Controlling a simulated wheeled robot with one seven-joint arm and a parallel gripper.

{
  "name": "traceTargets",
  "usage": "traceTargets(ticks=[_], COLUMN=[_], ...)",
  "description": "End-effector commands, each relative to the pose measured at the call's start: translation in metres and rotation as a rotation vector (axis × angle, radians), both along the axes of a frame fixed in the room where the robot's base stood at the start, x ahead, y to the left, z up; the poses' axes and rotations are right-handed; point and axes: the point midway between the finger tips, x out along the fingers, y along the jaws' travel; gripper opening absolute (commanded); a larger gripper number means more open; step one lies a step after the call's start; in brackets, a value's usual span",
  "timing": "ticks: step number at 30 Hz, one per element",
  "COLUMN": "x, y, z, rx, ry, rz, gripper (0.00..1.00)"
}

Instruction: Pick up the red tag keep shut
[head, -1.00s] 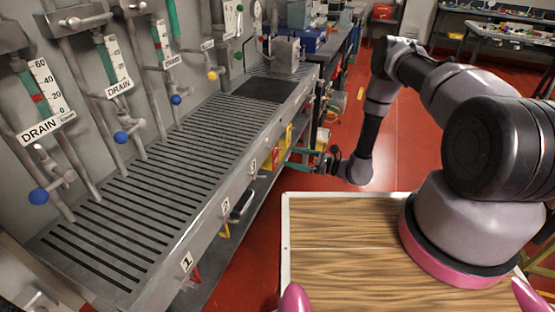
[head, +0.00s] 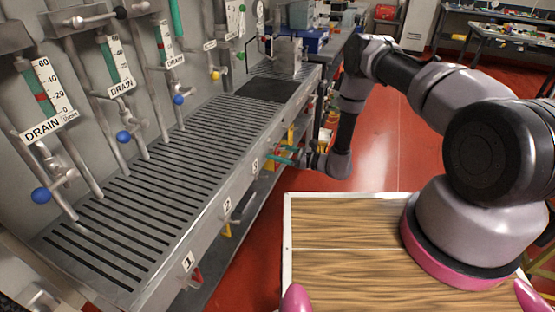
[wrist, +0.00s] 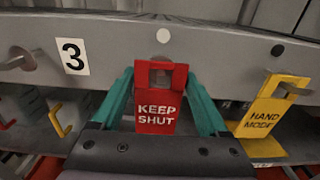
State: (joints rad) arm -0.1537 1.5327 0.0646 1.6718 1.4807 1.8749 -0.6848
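The red tag (wrist: 160,115), lettered KEEP SHUT, hangs upright at the front face of the bench in the wrist view, with a grey hook showing in its top window. My gripper (wrist: 161,80) has its two green fingers on either side of the tag, with the fingertips close to its side edges. Narrow gaps show between fingers and tag lower down, so the gripper looks open. In the head view my gripper (head: 284,157) is at the bench front past label 3; the red tag cannot be made out clearly there.
A yellow HAND MODE tag (wrist: 272,108) hangs close to the right of my gripper. A number 3 label (wrist: 73,57) and an empty grey hook (wrist: 18,60) are to the left. The slatted bench (head: 165,185) carries drain pipes and valves behind. Red floor is open to the right.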

Motion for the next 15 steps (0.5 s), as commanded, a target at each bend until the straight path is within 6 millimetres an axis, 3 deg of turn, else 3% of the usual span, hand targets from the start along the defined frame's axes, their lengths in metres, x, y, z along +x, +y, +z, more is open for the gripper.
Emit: traceTargets(ticks=[1,4,15], x=[0.0,-0.0001,0.0003], y=[-0.0001,-0.0001,-0.0004], z=[0.0,0.0,0.0055], rx=[0.0,0.0,0.001], ry=[0.0,0.0,0.0], rz=[0.0,0.0,-0.001], gripper=[0.54,0.17,0.16])
